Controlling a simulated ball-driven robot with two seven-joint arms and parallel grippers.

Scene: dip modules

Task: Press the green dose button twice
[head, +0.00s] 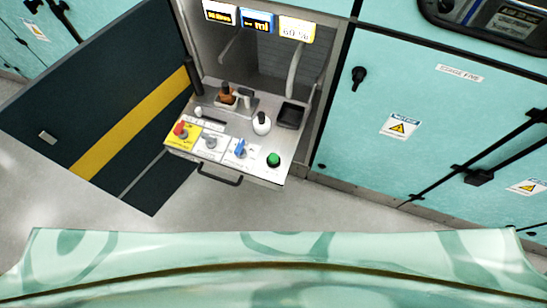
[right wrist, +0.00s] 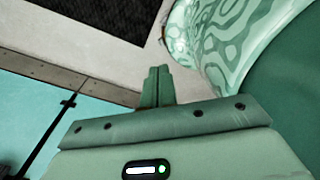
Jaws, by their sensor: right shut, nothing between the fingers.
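The green dose button (head: 273,159) sits at the front right corner of a pull-out metal shelf (head: 262,174) in the head view. It is a round green cap, with nothing touching it. My right gripper (right wrist: 158,72) shows only in the right wrist view, with its two fingers together and nothing between them. It is over the floor, away from the shelf, and the button is not in that view. My left gripper is in neither view.
The shelf also carries a red knob (head: 181,130), a blue knob (head: 241,148), a white bottle (head: 262,123), a brown bottle (head: 226,93) and a black tray (head: 290,115). A black handle (head: 219,175) juts from its front. An open dark door (head: 100,115) stands left; teal cabinets (head: 385,90) stand right.

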